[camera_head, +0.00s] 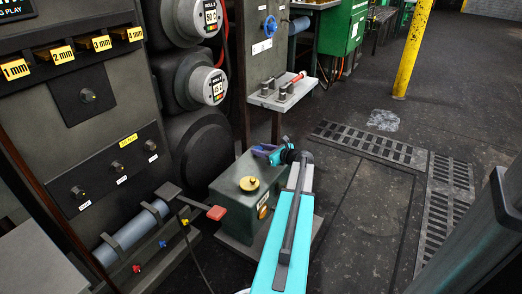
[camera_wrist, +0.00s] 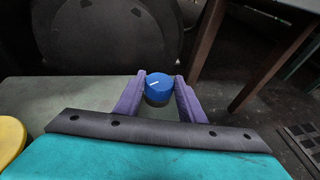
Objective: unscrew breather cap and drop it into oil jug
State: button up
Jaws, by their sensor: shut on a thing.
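A round blue cap (camera_wrist: 158,84) with a white mark shows in the wrist view, with a dark part below it. My gripper (camera_wrist: 159,93) has its two purple fingers shut on the cap's sides. In the head view my gripper (camera_head: 268,153) is over the far right part of the green-grey gearbox box (camera_head: 228,204). I cannot tell whether the cap still touches the box. A brass-yellow round cap (camera_head: 249,183) sits on top of the box, nearer and to the left. I cannot make out an oil jug in either view.
A small grey shelf (camera_head: 268,102) with metal pieces and a red-handled tool stands behind my gripper. A panel with knobs and gauges fills the left. Dark floor with grates (camera_head: 365,146) is open at right.

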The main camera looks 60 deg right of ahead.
jog(key=shift+d+n+y+p, duration=0.15)
jog(key=shift+n+y+p, duration=0.65)
jog(key=shift+y+p, duration=0.2)
jog(key=shift+d+n+y+p, duration=0.15)
jog(key=shift+n+y+p, duration=0.65)
jog(key=shift+y+p, duration=0.2)
jog(key=shift+f+n+y+p, duration=0.1)
jog(key=shift+n+y+p, duration=0.5)
jog(key=shift+y, duration=0.1)
jog(key=shift+w+d+n+g+y+p, duration=0.15)
jog(key=shift+n+g+y+p, duration=0.1)
jog(key=shift+n+y+p, duration=0.7)
jog(key=shift+d+n+g+y+p, duration=0.1)
jog(key=shift+n+g+y+p, duration=0.15)
jog(key=shift+n+y+p, duration=0.7)
jog(key=shift+f, duration=0.15)
jog(key=shift+y, duration=0.4)
jog(key=shift+n+g+y+b, duration=0.3)
jog(key=shift+y+b, duration=0.1)
jog(key=shift+b, duration=0.35)
jog(key=shift+b, duration=0.3)
jog(key=shift+w+d+n+g+y+b, duration=0.2)
jog(key=shift+d+n+g+y+b, duration=0.15)
jog(key=shift+b, duration=3.3)
